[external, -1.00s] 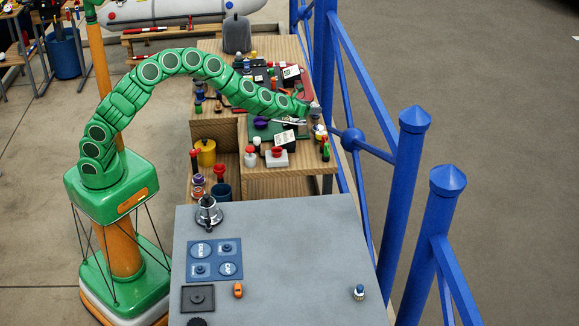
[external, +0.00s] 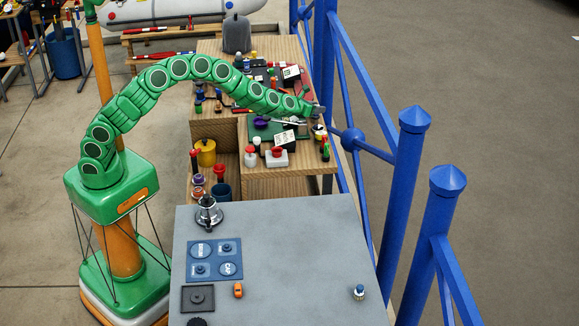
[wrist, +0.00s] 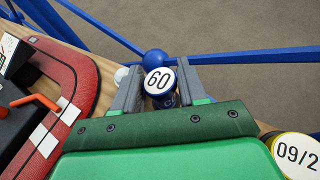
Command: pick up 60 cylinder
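The 60 cylinder (wrist: 158,81) has a white top with a black "60" and a dark blue side. It is between the two grey fingers in the wrist view, its lower part hidden by my green palm edge. My gripper (wrist: 157,70) has its fingers spread, one on each side of the cylinder. A firm grasp does not show. In the external view my gripper (external: 319,111) is over the right edge of the wooden bench; I cannot make out the 60 cylinder there.
A cylinder marked "09/2" (wrist: 295,152) with a yellow rim is at lower right in the wrist view. A red case (wrist: 62,95) lies at left. Blue railing (wrist: 240,58) runs just beyond the bench. The grey table (external: 290,240) in front is mostly clear.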

